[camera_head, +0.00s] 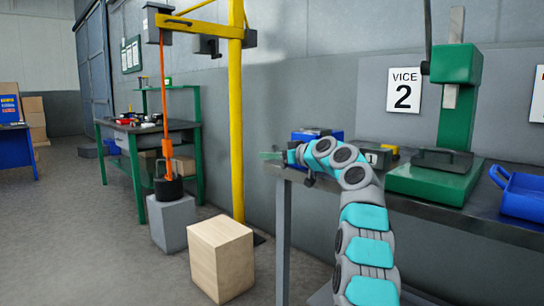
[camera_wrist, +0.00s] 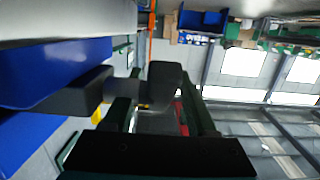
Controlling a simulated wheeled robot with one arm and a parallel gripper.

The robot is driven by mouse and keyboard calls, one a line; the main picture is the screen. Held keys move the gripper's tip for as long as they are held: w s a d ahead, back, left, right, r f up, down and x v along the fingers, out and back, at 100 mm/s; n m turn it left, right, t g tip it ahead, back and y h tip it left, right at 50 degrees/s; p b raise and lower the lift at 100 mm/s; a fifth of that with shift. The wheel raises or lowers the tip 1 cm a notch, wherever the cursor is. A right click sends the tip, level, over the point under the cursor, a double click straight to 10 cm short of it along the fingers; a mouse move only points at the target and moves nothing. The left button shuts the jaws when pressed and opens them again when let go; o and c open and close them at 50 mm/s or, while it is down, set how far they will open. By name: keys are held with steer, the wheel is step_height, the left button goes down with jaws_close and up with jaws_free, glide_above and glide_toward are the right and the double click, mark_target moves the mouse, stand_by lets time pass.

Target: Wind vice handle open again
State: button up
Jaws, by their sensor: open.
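The blue vice (camera_head: 318,133) sits at the left end of the grey bench, partly hidden behind my wrist. In the wrist view its blue body (camera_wrist: 55,72) fills the left side. A dark grey block, a short grey rod and a dark end piece (camera_wrist: 165,85) project from it to the right. This end piece appears to be the handle's hub; the handle bar itself is not clear. My gripper (camera_head: 272,155) is at the bench's left end beside the vice. In the wrist view my gripper (camera_wrist: 160,108) is open, its dark green fingers either side of the end piece; contact cannot be told.
A green press (camera_head: 440,165) and a blue tray (camera_head: 524,194) stand to the right on the bench (camera_head: 470,222), below a "VICE 2" sign (camera_head: 404,90). A wooden box (camera_head: 221,258) and a yellow post (camera_head: 237,120) stand left. Open floor lies at the far left.

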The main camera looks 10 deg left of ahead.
steer(key=b+v, duration=0.3)
steer(key=v, duration=0.4)
steer(key=shift+s+d+b, duration=0.2)
steer(key=shift+d+b, duration=0.05)
steer(key=shift+b, duration=0.15)
